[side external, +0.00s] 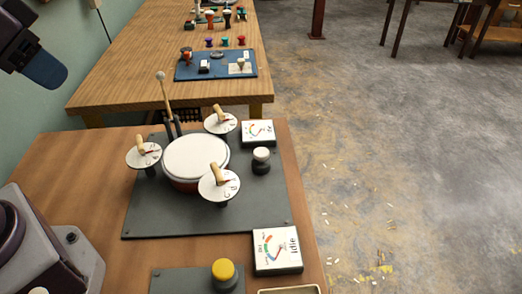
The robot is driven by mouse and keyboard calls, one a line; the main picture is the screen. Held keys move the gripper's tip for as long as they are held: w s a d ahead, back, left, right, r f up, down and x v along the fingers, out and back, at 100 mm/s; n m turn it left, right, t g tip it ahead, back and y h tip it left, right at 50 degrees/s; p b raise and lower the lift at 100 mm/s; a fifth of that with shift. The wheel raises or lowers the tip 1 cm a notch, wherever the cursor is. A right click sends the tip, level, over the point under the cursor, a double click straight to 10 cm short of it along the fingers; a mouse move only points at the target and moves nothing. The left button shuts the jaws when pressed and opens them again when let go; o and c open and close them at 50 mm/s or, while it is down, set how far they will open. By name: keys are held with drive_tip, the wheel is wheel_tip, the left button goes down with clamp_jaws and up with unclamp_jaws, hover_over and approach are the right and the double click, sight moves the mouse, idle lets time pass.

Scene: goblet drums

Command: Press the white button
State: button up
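The white button (261,154) is a white cap on a dark round base. It stands on the right part of the dark grey mat (150,219), right of the drum (196,157). Nothing touches or covers the button. Part of my arm shows at the top left, well away from the button.
Round white discs with cork-like pieces (221,122) stand around the drum. A yellow button (223,269) is near the front. A second table (130,75) holds small items.

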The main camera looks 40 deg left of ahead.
clamp_jaws()
idle(1.6)
